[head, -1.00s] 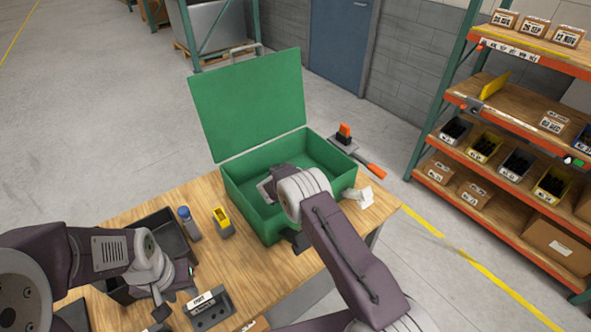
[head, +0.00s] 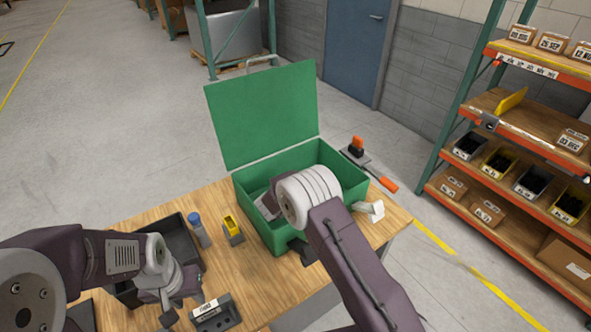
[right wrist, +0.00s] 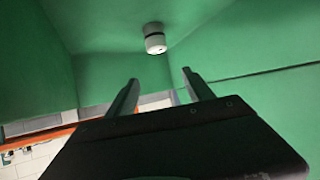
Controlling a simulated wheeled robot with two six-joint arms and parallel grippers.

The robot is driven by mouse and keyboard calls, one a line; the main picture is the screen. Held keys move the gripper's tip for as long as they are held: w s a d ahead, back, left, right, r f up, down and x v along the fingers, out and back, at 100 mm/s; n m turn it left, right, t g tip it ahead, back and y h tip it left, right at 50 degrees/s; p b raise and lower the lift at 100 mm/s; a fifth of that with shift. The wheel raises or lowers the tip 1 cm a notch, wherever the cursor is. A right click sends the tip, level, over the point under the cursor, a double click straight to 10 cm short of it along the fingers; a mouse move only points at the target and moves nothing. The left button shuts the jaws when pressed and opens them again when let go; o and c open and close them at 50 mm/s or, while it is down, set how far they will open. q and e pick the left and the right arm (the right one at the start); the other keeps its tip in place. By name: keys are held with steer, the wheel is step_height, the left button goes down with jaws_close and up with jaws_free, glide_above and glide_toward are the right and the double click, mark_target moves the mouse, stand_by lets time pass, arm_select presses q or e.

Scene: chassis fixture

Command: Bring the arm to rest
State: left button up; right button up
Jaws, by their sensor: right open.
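The open green box (head: 262,238) stands on the wooden table with its lid (head: 265,115) raised. My right arm reaches over the box from the bottom of the head view, and its wrist hides part of the interior. In the right wrist view my right gripper (right wrist: 160,88) has its two fingers apart with nothing between them. Green surfaces surround it there, with a small white cylinder (right wrist: 155,38) beyond the fingertips. My left gripper (head: 168,300) is low at the left, near the black tray (head: 175,233). Its fingers are too small to tell open from shut.
A blue-capped bottle (head: 199,228) and a yellow-topped item (head: 233,228) stand between tray and box. A dark labelled block (head: 215,314) lies at the table's front. Shelving (head: 520,150) stands right, beyond open floor.

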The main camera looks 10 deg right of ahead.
steer(key=d+r+t, duration=0.1)
steer(key=d+r, duration=0.3)
steer(key=r, duration=0.5)
steer(key=d+r+t, duration=0.1)
steer(key=d+r, duration=0.2)
steer(key=r, duration=0.6)
steer(key=s+a+f+n+g+y, duration=0.1)
steer(key=s+f+n+g+y, duration=0.1)
steer(key=s, duration=0.9)
steer(key=s+a+f+n+g+y, duration=0.2)
steer(key=s+f+g, duration=0.3)
steer(key=s, duration=0.7)
steer(key=s+a+f+n+g+y, duration=0.2)
steer(key=s+f, duration=0.5)
steer(key=s, duration=0.5)
steer(key=shift+s+n+g+y, duration=0.25)
steer(key=shift+g+y, duration=0.25)
steer(key=shift+g, duration=0.5)
steer(key=shift+w+f, duration=0.1)
